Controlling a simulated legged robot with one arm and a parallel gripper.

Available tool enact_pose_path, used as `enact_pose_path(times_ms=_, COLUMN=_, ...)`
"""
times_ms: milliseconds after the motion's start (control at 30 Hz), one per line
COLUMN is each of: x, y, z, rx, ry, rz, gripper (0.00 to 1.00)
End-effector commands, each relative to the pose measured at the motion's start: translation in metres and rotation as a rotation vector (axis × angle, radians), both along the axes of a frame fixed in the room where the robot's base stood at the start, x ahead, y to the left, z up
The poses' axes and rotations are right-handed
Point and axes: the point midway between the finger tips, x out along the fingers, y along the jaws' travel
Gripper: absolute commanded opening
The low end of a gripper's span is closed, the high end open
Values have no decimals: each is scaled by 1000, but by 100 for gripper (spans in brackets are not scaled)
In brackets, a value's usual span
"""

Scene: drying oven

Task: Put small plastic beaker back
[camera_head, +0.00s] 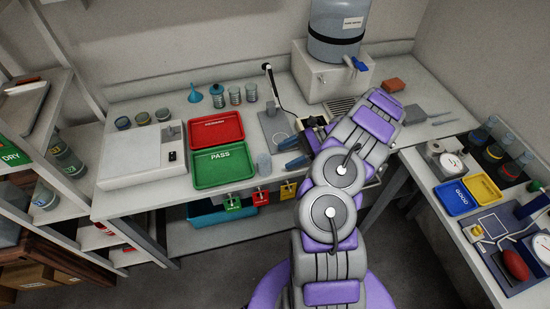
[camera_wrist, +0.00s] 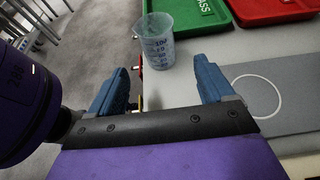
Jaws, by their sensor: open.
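A small translucent plastic beaker (camera_wrist: 156,42) with blue markings stands upright on the bench in the wrist view, just beyond my gripper's fingertips. In the head view the beaker (camera_head: 264,164) stands right of the green PASS tray (camera_head: 222,168), near the bench's front edge. My gripper (camera_wrist: 166,80) is open and empty, its two blue fingers spread on either side of the space before the beaker. It also shows in the head view (camera_head: 283,153), to the right of the beaker and apart from it.
A red tray (camera_head: 216,129) lies behind the green one. A grey stand (camera_head: 277,128) with a white circle (camera_wrist: 257,96) on its base is close to my gripper. A large water container (camera_head: 337,30) stands at the back.

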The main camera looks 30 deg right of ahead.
Motion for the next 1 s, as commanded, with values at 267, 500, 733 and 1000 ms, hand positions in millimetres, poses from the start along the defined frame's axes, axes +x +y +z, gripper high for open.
enact_pose_path(times_ms=267, x=-6, y=-21, z=11, rx=-3, ry=-1, rz=1, gripper=81)
enact_pose_path(times_ms=500, x=5, y=10, z=43, rx=-24, ry=-59, rz=100, gripper=81)
enact_pose_path(times_ms=733, x=10, y=91, z=114, rx=-105, ry=-199, rz=352, gripper=81)
enact_pose_path(times_ms=1000, x=-25, y=175, z=179, rx=-228, ry=-347, rz=661, gripper=81)
